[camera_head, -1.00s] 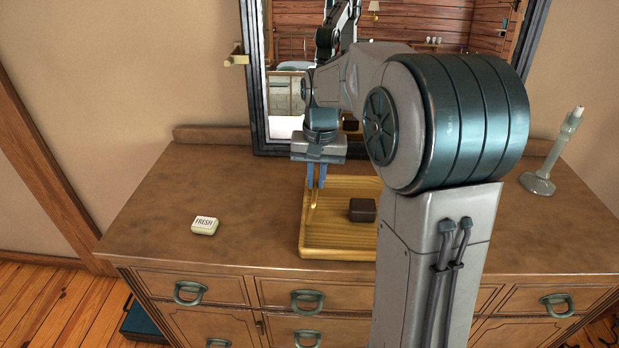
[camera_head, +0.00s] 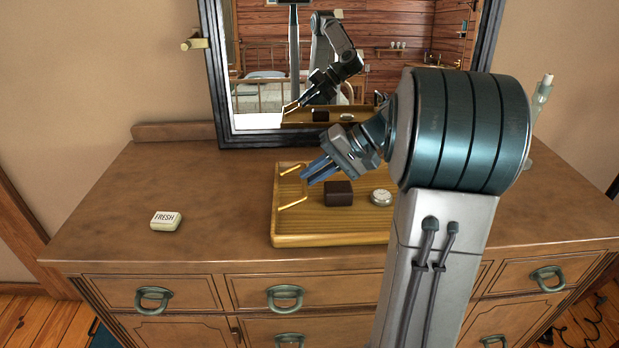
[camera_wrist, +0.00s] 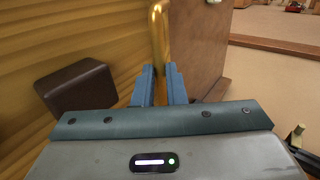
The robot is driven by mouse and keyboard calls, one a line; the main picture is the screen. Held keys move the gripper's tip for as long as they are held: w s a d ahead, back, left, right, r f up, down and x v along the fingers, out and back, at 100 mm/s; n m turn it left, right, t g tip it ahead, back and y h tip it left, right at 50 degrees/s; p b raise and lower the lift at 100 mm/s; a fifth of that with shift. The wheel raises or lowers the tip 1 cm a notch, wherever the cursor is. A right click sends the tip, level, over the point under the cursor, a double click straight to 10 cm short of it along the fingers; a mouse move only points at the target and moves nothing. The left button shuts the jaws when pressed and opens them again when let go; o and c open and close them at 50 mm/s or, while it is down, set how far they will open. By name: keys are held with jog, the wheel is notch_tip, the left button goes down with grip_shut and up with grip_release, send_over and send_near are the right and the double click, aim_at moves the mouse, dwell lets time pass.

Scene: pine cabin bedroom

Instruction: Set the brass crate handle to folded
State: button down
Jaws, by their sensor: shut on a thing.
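The shallow yellow wooden crate (camera_head: 330,241) sits on the dresser top. Its brass handle (camera_head: 293,204) is at the crate's left end, its two legs slanting up and right from the left wall over the crate's inside. My gripper (camera_head: 305,176) comes in from the right, tilted, with its blue fingers shut on the handle's crossbar. In the wrist view the brass bar (camera_wrist: 160,35) runs between the fingertips (camera_wrist: 160,76). The fingers hide part of the bar in the head view.
A dark brown block (camera_head: 339,194) and a round silver watch (camera_head: 381,197) lie in the crate. A small box marked FRESH (camera_head: 166,221) stands left on the dresser (camera_head: 110,220). A mirror (camera_head: 222,110) stands behind the crate. The dresser's left side is mostly clear.

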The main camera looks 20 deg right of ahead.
jog(key=shift+d+f+y+b, duration=0.15)
jog(key=shift+f+y+b, duration=0.25)
jog(key=shift+f+b, duration=0.05)
dwell(0.3)
jog(key=c, duration=1.5)
grip_release()
jog(key=v, duration=1.4)
jog(key=shift+s+f+p, duration=0.2)
jog(key=shift+f+p, duration=0.05)
jog(key=shift+p, duration=0.05)
